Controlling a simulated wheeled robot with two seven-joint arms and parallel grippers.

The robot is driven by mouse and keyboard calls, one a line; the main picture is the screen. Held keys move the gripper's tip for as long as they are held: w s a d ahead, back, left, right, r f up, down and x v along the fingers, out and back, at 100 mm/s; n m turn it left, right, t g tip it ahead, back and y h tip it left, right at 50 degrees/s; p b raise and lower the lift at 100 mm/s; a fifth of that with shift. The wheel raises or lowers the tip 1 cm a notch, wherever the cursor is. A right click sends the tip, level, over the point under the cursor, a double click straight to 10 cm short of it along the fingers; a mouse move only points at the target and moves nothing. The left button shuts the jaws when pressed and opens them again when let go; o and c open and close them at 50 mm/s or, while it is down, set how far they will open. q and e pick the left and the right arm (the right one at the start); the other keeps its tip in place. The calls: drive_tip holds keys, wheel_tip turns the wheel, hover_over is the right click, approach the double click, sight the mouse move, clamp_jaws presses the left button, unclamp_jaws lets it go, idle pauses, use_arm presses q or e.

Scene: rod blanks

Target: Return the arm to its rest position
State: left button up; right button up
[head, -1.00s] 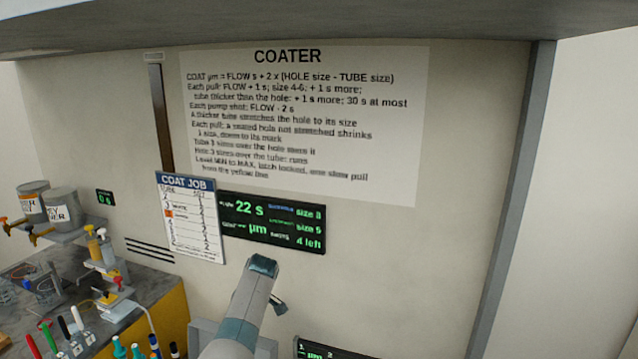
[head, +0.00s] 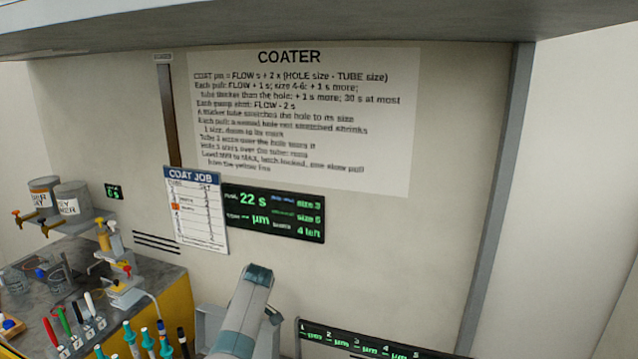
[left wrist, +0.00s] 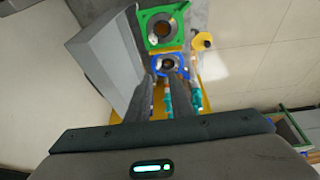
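One of my arm's links (head: 243,315) rises from the bottom middle of the head view, in front of the wall; I cannot tell there which arm it is. No gripper fingers show in the head view. In the left wrist view my left gripper (left wrist: 165,82) shows two dark fingers with a gap between them and nothing held. Past the fingertips are a blue square frame with a round dark opening (left wrist: 168,65) and a green square frame (left wrist: 145,32). My right gripper is in neither view.
A coater poster (head: 300,120), a coat job sheet (head: 196,212) and a dark display (head: 272,213) are on the wall. The bench (head: 160,275) at left holds two canisters, pumps and several coloured pens. Another display (head: 370,342) stands at the bottom. An overhead panel (head: 300,20) crosses the top.

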use_arm(q)
drive_tip(key=s+a+f+m, duration=0.3)
drive_tip(key=s+a+f, duration=0.1)
drive_tip(key=s+f, duration=0.65)
drive_tip(key=s+a+f+m+h, duration=0.1)
drive_tip(key=s+f+m, duration=0.35)
drive_tip(key=s, duration=1.05)
drive_tip(key=s+d+r+m+t+h, duration=0.1)
drive_tip(key=s+d+r+m, duration=0.15)
drive_tip(key=s, duration=0.75)
drive_tip(key=s+d+r+m+h, duration=0.1)
drive_tip(key=s+r+m, duration=0.15)
drive_tip(key=s, duration=0.65)
drive_tip(key=s+d+r+m+t+h, duration=0.15)
drive_tip(key=s+m, duration=0.25)
drive_tip(key=s, duration=0.6)
wheel_tip(320, 180, down, 35)
drive_tip(key=s+g+b, duration=0.1)
drive_tip(key=g+b, duration=0.1)
drive_tip(key=b, duration=0.5)
drive_tip(key=s+a+f+b, duration=0.1)
drive_tip(key=s+f+b, duration=0.2)
drive_tip(key=s+f, duration=0.6)
drive_tip(key=s+a+f+g+b, duration=0.1)
drive_tip(key=s+f+b, duration=0.3)
drive_tip(key=s+f, duration=0.5)
wheel_tip(320, 180, down, 6)
drive_tip(key=shift+s+a+f, duration=0.15)
drive_tip(key=shift+a, duration=0.35)
